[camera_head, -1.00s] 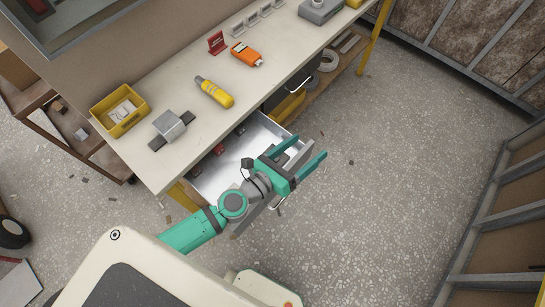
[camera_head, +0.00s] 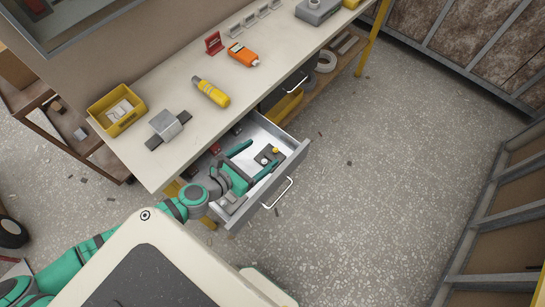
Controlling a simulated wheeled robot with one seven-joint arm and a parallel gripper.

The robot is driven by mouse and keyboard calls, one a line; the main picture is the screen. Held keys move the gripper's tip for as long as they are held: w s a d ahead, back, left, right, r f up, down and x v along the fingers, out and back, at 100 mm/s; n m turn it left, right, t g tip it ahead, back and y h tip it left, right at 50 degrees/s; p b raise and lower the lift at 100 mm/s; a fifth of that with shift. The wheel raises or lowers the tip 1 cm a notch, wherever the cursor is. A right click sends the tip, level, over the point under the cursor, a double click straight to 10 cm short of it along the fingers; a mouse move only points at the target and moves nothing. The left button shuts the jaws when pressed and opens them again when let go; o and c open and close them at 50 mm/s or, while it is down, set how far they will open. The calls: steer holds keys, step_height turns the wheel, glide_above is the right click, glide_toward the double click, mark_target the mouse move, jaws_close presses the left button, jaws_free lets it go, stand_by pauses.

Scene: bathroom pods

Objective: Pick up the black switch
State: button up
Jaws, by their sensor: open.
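The drawer (camera_head: 302,151) under the workbench is pulled out. Inside it lies a small dark piece (camera_head: 262,161) with a yellow and a whitish round part on it. It looks most like the black switch, but it is too small to be sure. My gripper (camera_head: 263,153) is open over the drawer. Its two teal fingers point toward this piece, one on each side in the picture. I see nothing held between them, and I cannot tell their height above the drawer floor.
Small dark-red items (camera_head: 215,149) lie at the drawer's inner left. The workbench (camera_head: 180,80) above holds a yellow tool (camera_head: 211,92), an orange device (camera_head: 243,55), a grey clamp-like block (camera_head: 167,124) and a yellow bin (camera_head: 118,109). The floor to the right is clear.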

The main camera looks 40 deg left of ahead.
glide_toward(274, 151)
steer(key=x, duration=0.2)
steer(key=shift+w, duration=0.3)
steer(key=shift+x, duration=3.2)
steer(key=c, duration=0.9)
steer(key=shift+r, duration=0.1)
